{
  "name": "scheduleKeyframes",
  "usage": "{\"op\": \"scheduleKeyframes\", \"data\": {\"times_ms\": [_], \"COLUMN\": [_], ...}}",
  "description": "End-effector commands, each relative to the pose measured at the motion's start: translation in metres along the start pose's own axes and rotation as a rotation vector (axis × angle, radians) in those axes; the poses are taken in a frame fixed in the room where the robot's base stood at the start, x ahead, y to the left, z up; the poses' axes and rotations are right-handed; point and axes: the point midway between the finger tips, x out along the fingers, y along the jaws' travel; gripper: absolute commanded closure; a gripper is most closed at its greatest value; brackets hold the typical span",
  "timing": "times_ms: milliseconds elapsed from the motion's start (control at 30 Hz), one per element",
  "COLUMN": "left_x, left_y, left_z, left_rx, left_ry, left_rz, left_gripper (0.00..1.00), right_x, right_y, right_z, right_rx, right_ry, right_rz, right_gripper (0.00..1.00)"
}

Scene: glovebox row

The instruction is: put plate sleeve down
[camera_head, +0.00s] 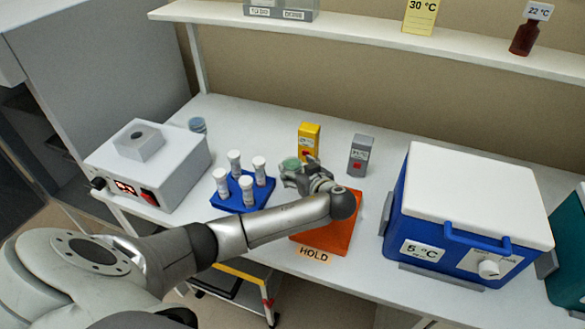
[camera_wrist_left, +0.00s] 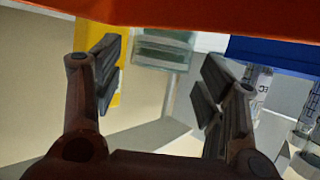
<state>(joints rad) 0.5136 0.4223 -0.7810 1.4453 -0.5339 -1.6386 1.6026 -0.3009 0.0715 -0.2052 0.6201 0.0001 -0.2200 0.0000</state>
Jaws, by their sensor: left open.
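A pale green, see-through piece (camera_head: 291,163), which looks like the plate sleeve, is at the back edge of the orange HOLD mat (camera_head: 328,238), partly hidden by my left gripper (camera_head: 298,176). In the left wrist view the sleeve (camera_wrist_left: 162,50) shows beyond and between the two spread fingers of the left gripper (camera_wrist_left: 160,64), with a visible gap on each side. The left gripper is open and empty. The mat's edge (camera_wrist_left: 190,12) crosses the top of that view. My right gripper is not in view.
A blue rack (camera_head: 238,200) with several white-capped tubes stands left of the gripper. A yellow box (camera_head: 308,138) and a grey box (camera_head: 360,155) stand behind. A blue cooler (camera_head: 470,215) is at right, a grey device (camera_head: 150,165) at left.

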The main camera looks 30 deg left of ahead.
Motion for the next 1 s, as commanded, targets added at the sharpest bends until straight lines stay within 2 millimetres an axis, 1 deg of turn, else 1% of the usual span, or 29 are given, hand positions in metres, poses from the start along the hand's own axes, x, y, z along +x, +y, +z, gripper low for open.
{"op": "scheduleKeyframes", "data": {"times_ms": [33,100,200,300,400,600,900,933,967,1000], "left_x": [0.007,0.016,0.028,0.036,0.039,0.039,0.039,0.039,0.039,0.039], "left_y": [-0.001,-0.001,-0.001,-0.001,0.0,-0.001,-0.001,-0.001,-0.001,-0.001], "left_z": [-0.006,-0.006,-0.004,-0.003,-0.002,-0.001,-0.001,-0.002,-0.002,-0.002], "left_rx": [0.001,0.002,0.002,0.002,0.001,0.0,0.001,0.0,0.001,0.001], "left_ry": [0.004,0.004,0.002,0.001,0.0,0.0,0.0,0.001,0.001,0.001], "left_rz": [-0.005,-0.006,-0.004,-0.003,-0.001,-0.001,-0.001,-0.001,-0.001,-0.001], "left_gripper": [0.34,0.34,0.34,0.34,0.34,0.34,0.73,0.73,0.78,0.78], "right_x": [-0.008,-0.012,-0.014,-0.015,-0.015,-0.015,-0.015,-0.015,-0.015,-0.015], "right_y": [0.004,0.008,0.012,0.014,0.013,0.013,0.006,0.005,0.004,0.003], "right_z": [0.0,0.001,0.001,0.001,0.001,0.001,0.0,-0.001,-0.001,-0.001], "right_rx": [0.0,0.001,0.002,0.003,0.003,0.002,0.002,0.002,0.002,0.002], "right_ry": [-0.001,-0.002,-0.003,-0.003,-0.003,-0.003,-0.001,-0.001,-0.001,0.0], "right_rz": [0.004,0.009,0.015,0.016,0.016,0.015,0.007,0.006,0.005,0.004], "right_gripper": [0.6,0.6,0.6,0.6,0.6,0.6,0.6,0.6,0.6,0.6]}}
